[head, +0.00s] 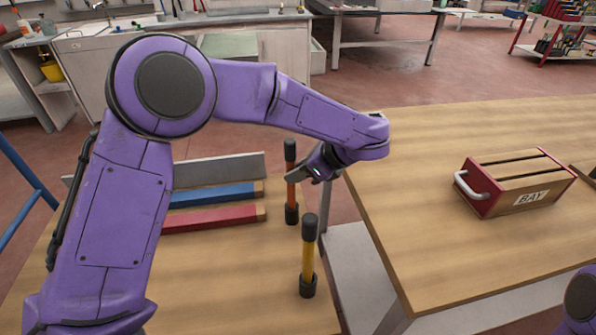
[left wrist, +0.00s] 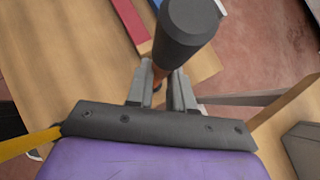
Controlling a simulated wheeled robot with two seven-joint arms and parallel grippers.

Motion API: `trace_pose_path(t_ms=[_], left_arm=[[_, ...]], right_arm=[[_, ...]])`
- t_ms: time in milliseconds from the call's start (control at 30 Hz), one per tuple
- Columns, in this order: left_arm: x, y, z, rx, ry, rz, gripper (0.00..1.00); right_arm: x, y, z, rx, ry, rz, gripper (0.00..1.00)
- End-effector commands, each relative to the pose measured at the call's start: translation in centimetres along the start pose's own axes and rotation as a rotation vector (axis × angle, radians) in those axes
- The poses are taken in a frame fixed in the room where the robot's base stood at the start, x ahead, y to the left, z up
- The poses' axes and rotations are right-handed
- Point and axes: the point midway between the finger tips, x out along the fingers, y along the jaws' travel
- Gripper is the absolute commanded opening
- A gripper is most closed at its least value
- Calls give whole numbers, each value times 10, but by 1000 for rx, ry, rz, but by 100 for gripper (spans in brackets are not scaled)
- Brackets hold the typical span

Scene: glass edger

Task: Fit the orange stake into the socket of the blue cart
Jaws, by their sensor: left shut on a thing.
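The orange stake (head: 291,194) is upright, with black ends, near the right edge of the left table. My left gripper (head: 296,176) is shut around its middle. In the left wrist view, my left gripper (left wrist: 160,88) has its fingers on either side of the stake, whose black end (left wrist: 187,28) faces the camera. I cannot tell whether the stake's lower end touches the table. Blue tubes (head: 22,178) at the left edge may belong to the blue cart; no socket shows. My right gripper is out of view.
A yellow stake (head: 308,258) stands upright in front of the orange one. Blue (head: 215,194) and red (head: 215,217) bars lie on the left table (head: 225,285). A wooden BAY box (head: 515,180) sits on the right table (head: 430,215), across a gap.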

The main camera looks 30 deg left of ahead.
Motion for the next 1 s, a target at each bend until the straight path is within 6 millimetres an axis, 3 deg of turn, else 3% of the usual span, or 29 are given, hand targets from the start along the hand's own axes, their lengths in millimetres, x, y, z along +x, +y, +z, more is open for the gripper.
trace_pose_path(t_ms=[233, 267, 300, 367, 700, 1000], left_arm=[[5, 0, -5, 0, 0, 0, 0], [5, 0, -5, 0, 0, 0, 25], [4, 0, -4, 0, 0, 0, 38], [4, 0, -4, 0, 0, 0, 51], [-2, 0, -5, -1, 0, -1, 51], [-69, -1, -5, -3, 0, -4, 51]], right_arm=[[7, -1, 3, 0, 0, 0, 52], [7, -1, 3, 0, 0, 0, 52], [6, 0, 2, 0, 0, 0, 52], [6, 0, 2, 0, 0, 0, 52], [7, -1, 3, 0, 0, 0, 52], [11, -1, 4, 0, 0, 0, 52]])
